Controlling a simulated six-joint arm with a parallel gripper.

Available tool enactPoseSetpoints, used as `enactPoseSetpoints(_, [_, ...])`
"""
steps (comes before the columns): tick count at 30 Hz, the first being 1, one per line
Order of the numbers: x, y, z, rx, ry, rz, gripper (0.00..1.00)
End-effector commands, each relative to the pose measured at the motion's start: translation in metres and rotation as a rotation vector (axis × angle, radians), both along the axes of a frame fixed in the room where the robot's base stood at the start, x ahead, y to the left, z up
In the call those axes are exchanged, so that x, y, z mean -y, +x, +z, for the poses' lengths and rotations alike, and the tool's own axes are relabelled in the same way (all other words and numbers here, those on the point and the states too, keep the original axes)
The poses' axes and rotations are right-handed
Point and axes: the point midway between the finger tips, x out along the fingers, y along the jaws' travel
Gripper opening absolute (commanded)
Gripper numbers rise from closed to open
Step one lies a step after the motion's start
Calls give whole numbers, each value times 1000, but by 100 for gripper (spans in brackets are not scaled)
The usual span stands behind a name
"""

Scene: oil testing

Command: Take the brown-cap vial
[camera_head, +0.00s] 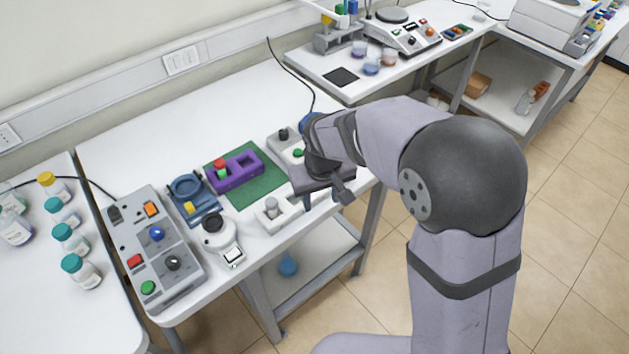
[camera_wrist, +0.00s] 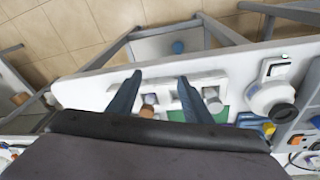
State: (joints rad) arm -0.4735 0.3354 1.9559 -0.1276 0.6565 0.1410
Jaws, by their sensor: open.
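The brown-cap vial (camera_wrist: 148,106) shows in the wrist view, in the white holder (camera_wrist: 166,86). It lies between my two fingers in the picture, nearer the left one, and its lower part is hidden. My gripper (camera_wrist: 160,76) is open and empty, its blue-grey fingers spread over the holder. Another vial with a grey cap (camera_wrist: 212,99) is just right of the right finger. In the head view my gripper (camera_head: 326,194) hides the brown-cap vial; the grey-cap vial (camera_head: 272,204) shows left of it in the white holder (camera_head: 267,221).
A purple rack (camera_head: 237,178) with a red-and-green piece stands on a green mat (camera_head: 262,188). Near it are a blue stand (camera_head: 192,204), a white device (camera_head: 216,230), a button box (camera_head: 152,250) and a grey box (camera_head: 284,142). The table's front edge is close to the holder.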

Motion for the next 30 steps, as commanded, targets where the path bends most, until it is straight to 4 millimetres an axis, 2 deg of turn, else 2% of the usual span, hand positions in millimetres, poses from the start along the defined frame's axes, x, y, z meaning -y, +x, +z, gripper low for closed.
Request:
enactPoseSetpoints(1, [-9, 24, 18, 63, 29, -26, 46])
enactPoseSetpoints(3, [-19, 49, 40, 136, 68, -73, 46])
enactPoseSetpoints(4, [-21, 55, 45, 154, 82, -97, 46])
enactPoseSetpoints(12, [-21, 59, 45, 164, 124, -215, 46])
enactPoseSetpoints(24, [-22, 66, 27, 161, 123, -217, 46])
enactPoseSetpoints(30, [-22, 67, 23, 160, 122, -216, 46])
